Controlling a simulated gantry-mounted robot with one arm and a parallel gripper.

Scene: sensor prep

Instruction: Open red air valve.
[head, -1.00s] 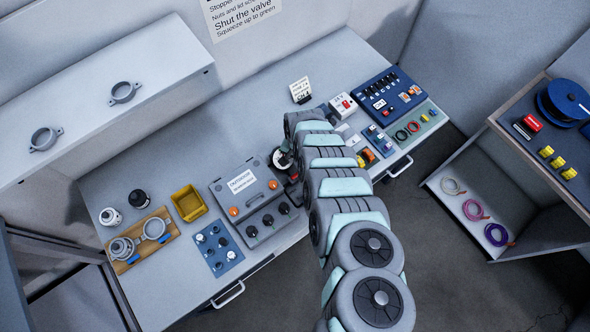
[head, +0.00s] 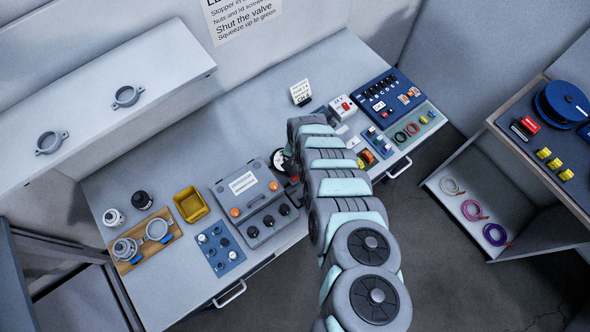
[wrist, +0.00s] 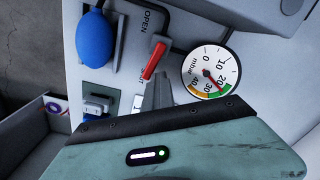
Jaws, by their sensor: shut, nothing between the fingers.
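The red air valve lever (wrist: 154,61) shows in the wrist view, between the printed words OPEN above and SHUT below. The lever slants down from its pivot, and its free end lies by SHUT. My gripper (wrist: 158,88) is shut and empty, with its grey fingers just below and right of the lever's free end. I cannot tell whether they touch it. A round pressure gauge (wrist: 210,72) marked mbar sits right of the lever, its needle between 20 and 30.
A blue rubber bulb (wrist: 95,40) stands left of the lever. A blue switch panel (head: 391,97) is at the right, and a small card (head: 300,92) stands behind the arm.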

